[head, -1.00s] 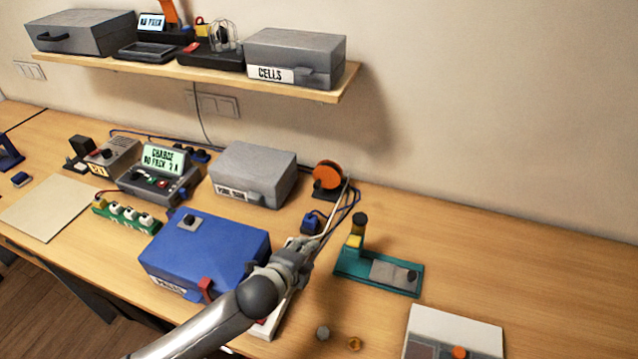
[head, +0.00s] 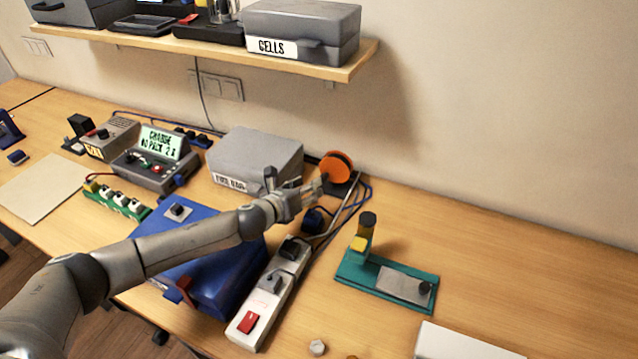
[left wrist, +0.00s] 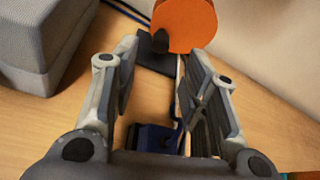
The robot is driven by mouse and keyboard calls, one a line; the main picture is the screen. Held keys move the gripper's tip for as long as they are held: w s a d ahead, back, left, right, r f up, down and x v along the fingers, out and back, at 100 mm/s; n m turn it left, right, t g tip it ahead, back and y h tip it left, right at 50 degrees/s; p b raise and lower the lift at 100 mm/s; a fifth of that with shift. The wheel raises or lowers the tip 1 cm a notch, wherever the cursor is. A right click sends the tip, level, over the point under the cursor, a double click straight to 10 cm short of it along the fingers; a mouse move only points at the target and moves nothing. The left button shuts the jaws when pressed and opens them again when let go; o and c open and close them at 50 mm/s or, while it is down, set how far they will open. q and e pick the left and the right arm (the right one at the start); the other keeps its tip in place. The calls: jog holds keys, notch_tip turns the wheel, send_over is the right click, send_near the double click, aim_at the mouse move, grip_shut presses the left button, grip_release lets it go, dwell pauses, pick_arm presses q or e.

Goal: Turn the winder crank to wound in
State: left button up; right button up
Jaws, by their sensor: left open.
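The winder (head: 337,167) is an orange disc on a dark base near the wall, with blue cable running beside it. In the left wrist view the orange disc (left wrist: 186,22) shows at the top, with a dark knob, likely the crank handle (left wrist: 160,41), at its lower left. My left gripper (head: 318,186) is open and empty, just in front of the winder. In the left wrist view its two fingers (left wrist: 160,75) point towards the disc, with the knob ahead between them and apart from them. My right gripper is not in view.
A grey case (head: 254,162) stands left of the winder. A blue case (head: 215,270) lies under my left arm. The table's right side is mostly clear.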

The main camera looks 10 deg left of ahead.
aim_at(334, 170)
pick_arm(q)
jog(key=x, duration=0.4)
jog(key=shift+w+d, duration=0.1)
jog(key=shift+x, duration=1.3)
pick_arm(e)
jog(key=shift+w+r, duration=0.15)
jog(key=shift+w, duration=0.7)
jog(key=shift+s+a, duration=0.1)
pick_arm(q)
jog(key=shift+c, duration=0.7)
grip_shut()
